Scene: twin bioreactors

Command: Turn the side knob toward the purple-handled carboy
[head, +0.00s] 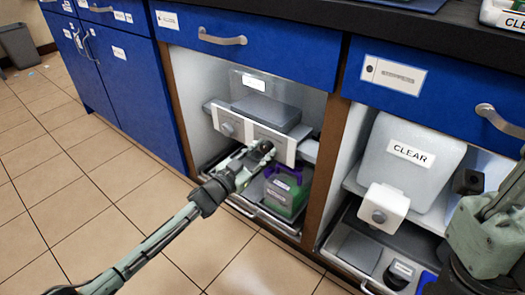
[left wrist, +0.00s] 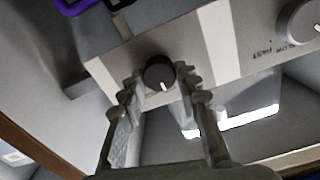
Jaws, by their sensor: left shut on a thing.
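The side knob (left wrist: 160,72) is small, round and dark, with a white mark pointing down in the left wrist view, away from the purple. It sits on a pale control panel (head: 254,134) in the open left bay. My left gripper (head: 266,148) reaches it from the front, its fingers shut on the knob from both sides. The purple-handled carboy (head: 286,192), greenish with a label, stands below the panel, right of my gripper; a purple piece (left wrist: 74,4) shows at the upper left in the left wrist view. My right arm shows at the right edge of the head view, its fingers not visible.
A larger silver knob (left wrist: 303,20) is on the same panel. A grey box (head: 267,112) sits above the panel. The right bay holds a vessel marked CLEAR (head: 412,165) and a white knob block (head: 382,211). Blue drawers (head: 275,45) overhang.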

